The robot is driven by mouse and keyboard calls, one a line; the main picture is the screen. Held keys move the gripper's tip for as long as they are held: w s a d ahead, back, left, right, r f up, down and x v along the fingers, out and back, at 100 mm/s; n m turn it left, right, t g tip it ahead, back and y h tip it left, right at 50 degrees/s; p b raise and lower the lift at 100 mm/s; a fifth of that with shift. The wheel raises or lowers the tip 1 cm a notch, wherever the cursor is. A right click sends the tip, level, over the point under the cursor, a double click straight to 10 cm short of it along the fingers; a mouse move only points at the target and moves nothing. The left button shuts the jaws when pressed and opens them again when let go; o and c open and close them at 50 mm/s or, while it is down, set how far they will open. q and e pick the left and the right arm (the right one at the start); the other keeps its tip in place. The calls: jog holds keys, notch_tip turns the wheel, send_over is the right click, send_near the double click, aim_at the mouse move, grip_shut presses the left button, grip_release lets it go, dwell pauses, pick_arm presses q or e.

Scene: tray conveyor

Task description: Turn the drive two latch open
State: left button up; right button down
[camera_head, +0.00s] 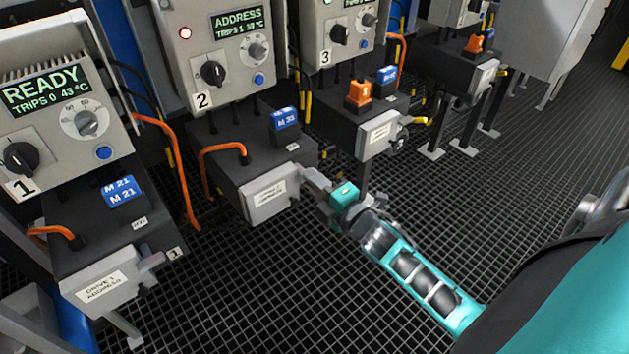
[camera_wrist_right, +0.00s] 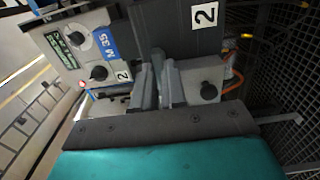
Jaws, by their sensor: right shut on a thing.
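Drive two is the cabinet (camera_head: 226,50) marked 2, its display reading ADDRESS. Below it a dark box carries a blue module (camera_head: 285,119) and a grey front cover (camera_head: 270,196) with a white label. My right gripper (camera_head: 316,184) is at the right end of this cover, shut on the drive two latch there. The fingers hide most of the latch, so its angle cannot be told. In the right wrist view the two fingers (camera_wrist_right: 160,78) are close together beside a grey plate with a black knob (camera_wrist_right: 208,91). My left gripper is not in view.
Drive one (camera_head: 60,110) stands at the left, its display reading READY. Drive three (camera_head: 338,35) stands to the right with an orange plug (camera_head: 358,95) and a yellow-tipped lever (camera_head: 416,121). Orange cables (camera_head: 185,175) hang between the units. The grated floor (camera_head: 270,290) in front is clear.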

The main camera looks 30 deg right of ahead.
dwell(0.3)
jog(key=shift+m+p, duration=4.4)
jog(key=shift+m, duration=4.7)
jog(key=c, duration=1.2)
grip_release()
